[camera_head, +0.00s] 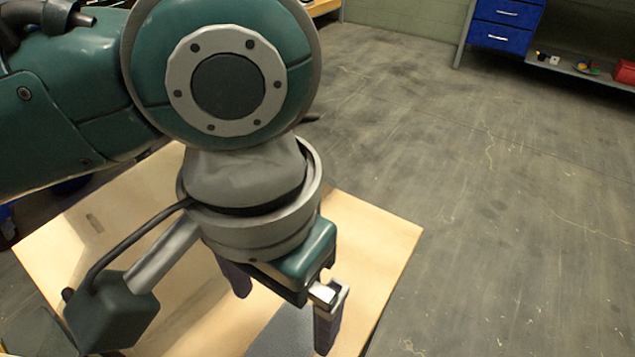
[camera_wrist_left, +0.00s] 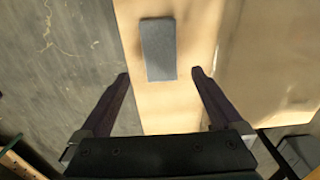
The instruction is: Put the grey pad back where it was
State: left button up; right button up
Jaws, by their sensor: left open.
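The grey pad (camera_wrist_left: 158,50) is a flat dark rectangle lying on the light wooden surface (camera_wrist_left: 172,118). In the head view only part of the pad (camera_head: 285,333) shows at the bottom edge, below my left gripper (camera_head: 283,307). The left gripper is open with nothing between its fingers. In the left wrist view its two fingertips (camera_wrist_left: 161,76) stand apart, to either side of the pad's near end in the picture. I cannot tell the exact height of the fingers above the pad. My right gripper is not in view.
The wooden table top (camera_head: 385,235) is otherwise bare on its right side. My left arm hides much of its left part. Beyond lies open grey floor (camera_head: 500,190). A blue drawer unit (camera_head: 505,22) and a shelf with a red box (camera_head: 625,72) stand far off.

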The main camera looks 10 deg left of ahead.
pick_arm(q)
jog(key=s+d+r+t+h, duration=0.1)
jog(key=s+d+r+h, duration=0.2)
jog(key=d, duration=0.1)
jog(key=s+a+n+t+y, duration=0.1)
jog(key=s+a, duration=0.1)
jog(key=a, duration=0.5)
jog(key=s+a+n+t+y, duration=0.1)
jog(key=s+a, duration=0.2)
jog(key=a, duration=0.4)
jog(key=shift+s+a+f+t+y+p, duration=0.3)
jog(key=shift+s+a+f+y+p, duration=0.05)
jog(key=shift+a+f+y, duration=0.1)
jog(key=shift+s, duration=0.1)
